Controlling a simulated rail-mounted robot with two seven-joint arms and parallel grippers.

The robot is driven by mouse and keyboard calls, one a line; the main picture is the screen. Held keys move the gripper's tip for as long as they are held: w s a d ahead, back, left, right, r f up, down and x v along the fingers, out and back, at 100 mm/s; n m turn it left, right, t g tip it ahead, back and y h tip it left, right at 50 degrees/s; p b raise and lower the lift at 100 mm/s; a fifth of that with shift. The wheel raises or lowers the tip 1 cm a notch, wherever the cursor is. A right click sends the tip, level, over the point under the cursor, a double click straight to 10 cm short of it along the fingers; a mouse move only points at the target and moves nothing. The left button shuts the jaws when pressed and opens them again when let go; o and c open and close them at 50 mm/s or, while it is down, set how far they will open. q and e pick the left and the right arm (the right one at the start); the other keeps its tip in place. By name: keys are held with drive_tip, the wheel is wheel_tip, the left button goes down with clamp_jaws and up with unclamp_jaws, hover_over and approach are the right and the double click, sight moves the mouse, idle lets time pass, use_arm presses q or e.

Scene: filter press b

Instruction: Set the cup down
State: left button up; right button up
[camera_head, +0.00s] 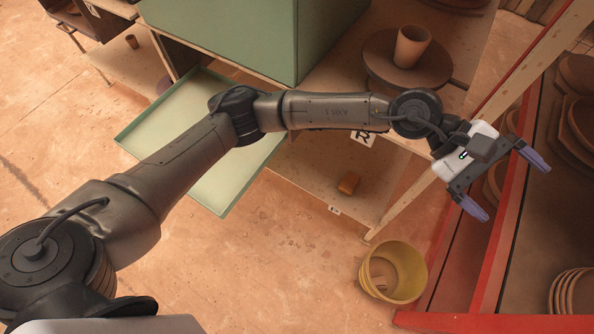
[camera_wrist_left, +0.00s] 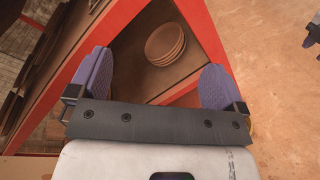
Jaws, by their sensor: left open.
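A tan cup (camera_head: 411,46) stands upright on a round brown disc (camera_head: 382,62) on the wooden table at the top of the head view. My left gripper (camera_head: 510,188) is open and empty, out to the right of the cup and apart from it, by the red-framed shelf. In the left wrist view its two purple fingers (camera_wrist_left: 154,84) are spread, with nothing between them. A small dark and purple piece at the right edge of the left wrist view looks like part of my right gripper (camera_wrist_left: 312,36); its jaws do not show fully.
The red-framed shelf (camera_head: 487,290) holds stacked plates (camera_head: 571,293), also seen in the left wrist view (camera_wrist_left: 165,44). A yellow bucket (camera_head: 419,266) stands on the floor. A green cabinet (camera_head: 240,35) and a pale green tray (camera_head: 190,125) lie left of the cup. Open floor lies below.

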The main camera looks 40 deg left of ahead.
use_arm(q)
drive_tip(key=s+a+f+m+t+y, duration=0.2)
drive_tip(key=a+f+m+t+y, duration=1.5)
drive_tip(key=m, duration=0.7)
drive_tip(key=s+a+f+n+g, duration=0.7)
drive_tip(key=s+a+f+n, duration=0.15)
drive_tip(key=s+f, duration=0.4)
drive_tip(key=s+a+f+n+g, duration=0.1)
drive_tip(key=s+f+n+g, duration=0.1)
drive_tip(key=s, duration=0.5)
drive_tip(key=s+a+f+n+g+h, duration=0.1)
drive_tip(key=s+f+n+g, duration=0.2)
drive_tip(key=s, duration=0.4)
drive_tip(key=shift+s+a+f+g, duration=0.25)
drive_tip(key=shift+a+f+g, duration=0.15)
drive_tip(key=shift+f+g, duration=0.35)
